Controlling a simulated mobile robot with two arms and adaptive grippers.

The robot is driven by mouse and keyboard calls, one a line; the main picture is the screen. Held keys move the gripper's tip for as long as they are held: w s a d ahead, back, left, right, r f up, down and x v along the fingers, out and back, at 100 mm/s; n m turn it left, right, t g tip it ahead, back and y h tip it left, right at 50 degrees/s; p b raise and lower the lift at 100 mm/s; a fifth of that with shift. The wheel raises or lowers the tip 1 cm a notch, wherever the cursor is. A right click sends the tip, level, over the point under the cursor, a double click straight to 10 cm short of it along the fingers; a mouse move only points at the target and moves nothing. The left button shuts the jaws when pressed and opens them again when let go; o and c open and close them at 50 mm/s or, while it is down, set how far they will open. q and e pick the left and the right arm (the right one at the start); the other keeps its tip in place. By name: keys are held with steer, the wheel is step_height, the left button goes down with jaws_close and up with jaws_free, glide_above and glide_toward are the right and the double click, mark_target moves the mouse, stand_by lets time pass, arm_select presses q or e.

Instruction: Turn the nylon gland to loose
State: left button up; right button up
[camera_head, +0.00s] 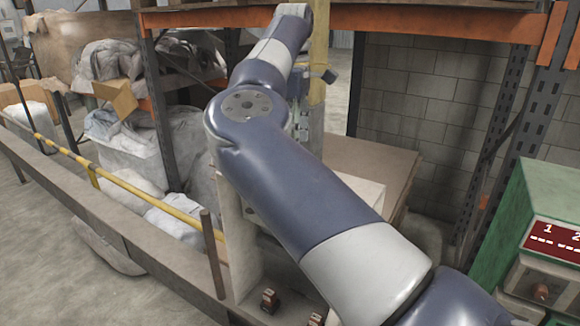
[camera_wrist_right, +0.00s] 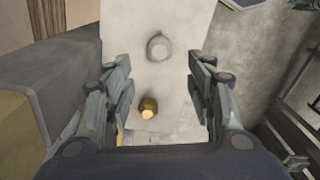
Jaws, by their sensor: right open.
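In the right wrist view my right gripper (camera_wrist_right: 160,84) is open, with nothing between its fingers. Its two fingers stand on either side of a pale upright panel or plate. A round whitish-grey fitting (camera_wrist_right: 158,47), which looks like the nylon gland, is on the plate beyond the fingertips, near the middle. A brass-coloured fitting (camera_wrist_right: 148,107) is on the same plate, lower in the picture, between the fingers. Neither fitting is touched. In the head view my own arm crosses the middle and hides much of what lies behind it. My left gripper is not in view.
In the head view a green cabinet (camera_head: 510,215) with a red display stands at the right. Orange rack beams (camera_head: 420,22) span the top. A yellow rail (camera_head: 130,185) runs along the left beside bagged material. Two small brownish fittings show at the bottom, one here (camera_head: 268,300).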

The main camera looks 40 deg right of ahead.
step_height(320, 180, down, 8)
steer(key=p, duration=0.2)
steer(key=shift+f+p, duration=0.25)
steer(key=shift+p, duration=0.1)
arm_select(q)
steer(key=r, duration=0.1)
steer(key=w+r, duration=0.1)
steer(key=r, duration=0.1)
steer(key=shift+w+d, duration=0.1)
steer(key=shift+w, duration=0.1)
arm_select(e)
steer(key=shift+f, duration=0.15)
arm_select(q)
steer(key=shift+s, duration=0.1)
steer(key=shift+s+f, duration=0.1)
arm_select(e)
steer(key=c, duration=1.1)
